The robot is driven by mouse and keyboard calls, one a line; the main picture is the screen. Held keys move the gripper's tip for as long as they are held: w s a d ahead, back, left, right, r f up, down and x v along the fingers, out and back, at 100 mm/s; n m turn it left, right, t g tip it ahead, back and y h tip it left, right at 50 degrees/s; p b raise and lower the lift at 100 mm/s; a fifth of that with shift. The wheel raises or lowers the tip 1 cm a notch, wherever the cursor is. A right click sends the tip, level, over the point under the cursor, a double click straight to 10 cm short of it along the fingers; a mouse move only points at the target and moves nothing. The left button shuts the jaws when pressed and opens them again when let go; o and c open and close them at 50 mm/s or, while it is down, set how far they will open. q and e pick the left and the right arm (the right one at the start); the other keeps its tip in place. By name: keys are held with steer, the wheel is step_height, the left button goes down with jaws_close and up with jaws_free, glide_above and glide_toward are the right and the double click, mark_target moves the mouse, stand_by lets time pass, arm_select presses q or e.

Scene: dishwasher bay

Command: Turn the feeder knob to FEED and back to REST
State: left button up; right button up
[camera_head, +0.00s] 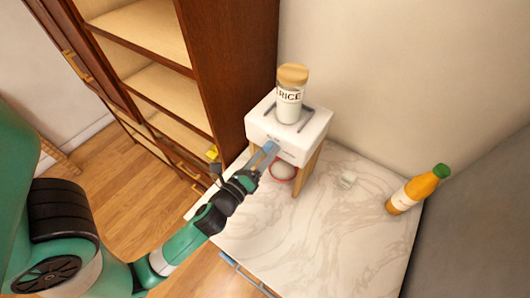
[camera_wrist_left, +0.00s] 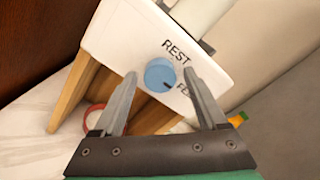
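The white feeder box (camera_head: 300,122) stands on wooden legs on the marble counter, with a RICE jar (camera_head: 290,100) upright on top. Its round blue knob (camera_wrist_left: 160,75) is on the front face, labelled REST above and, partly hidden, FEED at lower right. The knob's dark mark points to the lower right, towards the FEED label. My left gripper (camera_head: 265,156) is at the feeder's front; in the wrist view its fingers (camera_wrist_left: 161,73) are open, one on each side of the knob, with small gaps showing. My right gripper is not in view.
A red-rimmed bowl (camera_head: 282,172) sits under the feeder on the counter (camera_head: 330,235). A tall wooden cabinet (camera_head: 232,70) rises at left. The counter's front is clear.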

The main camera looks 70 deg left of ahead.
arm_select(q)
jaws_close()
steer(key=shift+n, duration=0.4)
steer(key=n, duration=0.3)
steer(key=shift+n+b, duration=0.3)
steer(key=n+b, duration=0.1)
steer(key=n, duration=0.3)
steer(key=shift+f+n, duration=0.1)
steer(key=shift+n, duration=0.2)
steer(key=n+b, duration=0.1)
steer(key=n, duration=0.3)
steer(key=shift+n, duration=0.3)
steer(key=n+b, duration=0.2)
steer(key=n, duration=0.2)
steer(key=shift+n, duration=0.3)
